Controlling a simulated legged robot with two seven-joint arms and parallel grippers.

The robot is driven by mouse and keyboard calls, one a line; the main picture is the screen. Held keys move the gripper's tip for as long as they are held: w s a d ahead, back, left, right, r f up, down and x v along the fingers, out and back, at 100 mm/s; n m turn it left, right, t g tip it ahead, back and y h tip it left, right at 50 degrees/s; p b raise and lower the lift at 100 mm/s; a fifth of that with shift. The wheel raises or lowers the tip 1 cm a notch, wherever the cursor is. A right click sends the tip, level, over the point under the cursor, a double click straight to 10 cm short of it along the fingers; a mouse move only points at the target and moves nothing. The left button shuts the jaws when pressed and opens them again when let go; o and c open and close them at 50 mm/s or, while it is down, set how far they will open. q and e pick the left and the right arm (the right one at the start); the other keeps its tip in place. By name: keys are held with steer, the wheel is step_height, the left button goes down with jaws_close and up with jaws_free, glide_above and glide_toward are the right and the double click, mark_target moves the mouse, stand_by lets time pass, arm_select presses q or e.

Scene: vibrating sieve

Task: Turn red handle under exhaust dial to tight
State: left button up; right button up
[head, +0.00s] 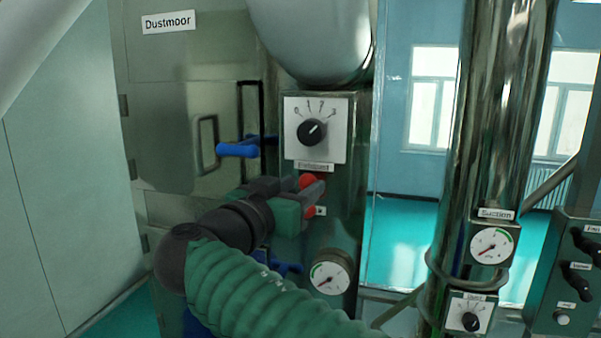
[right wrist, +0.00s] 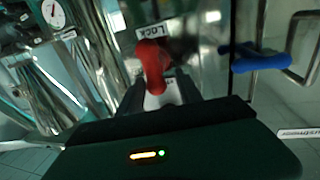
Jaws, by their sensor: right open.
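The red handle (head: 308,182) sits on the metal cabinet front, just below a white dial plate (head: 327,140) numbered up to 3, with a black knob. The small label under the dial is too blurred to read surely. My right gripper (head: 312,196) is at the handle and covers part of it. In the right wrist view the red handle (right wrist: 152,62) stands in front of and between the open fingers (right wrist: 158,94). I cannot tell whether they touch it. A "LOCK" label (right wrist: 153,32) is just beyond the handle. My left gripper is not in view.
A blue handle (head: 238,149) sticks out left of the dial; it also shows in the right wrist view (right wrist: 258,60). A round gauge (head: 330,272) is below my right gripper. A shiny vertical pipe (head: 492,120) with a suction gauge (head: 491,246) stands to the right.

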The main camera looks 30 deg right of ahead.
steer(key=shift+w+d+f, duration=0.15)
steer(key=shift+w+d, duration=0.15)
steer(key=shift+d, duration=0.3)
steer(key=shift+d+f, duration=0.1)
steer(key=shift+d, duration=0.55)
steer(key=shift+c, duration=0.2)
steer(key=shift+d, duration=0.3)
steer(key=c, duration=0.5)
steer(key=shift+w+a, duration=0.2)
steer(key=shift+a, duration=0.2)
jaws_close()
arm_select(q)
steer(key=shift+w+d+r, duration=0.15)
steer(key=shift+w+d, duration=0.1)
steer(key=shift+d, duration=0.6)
arm_select(e)
steer(key=shift+d, duration=0.1)
steer(key=shift+s, duration=0.1)
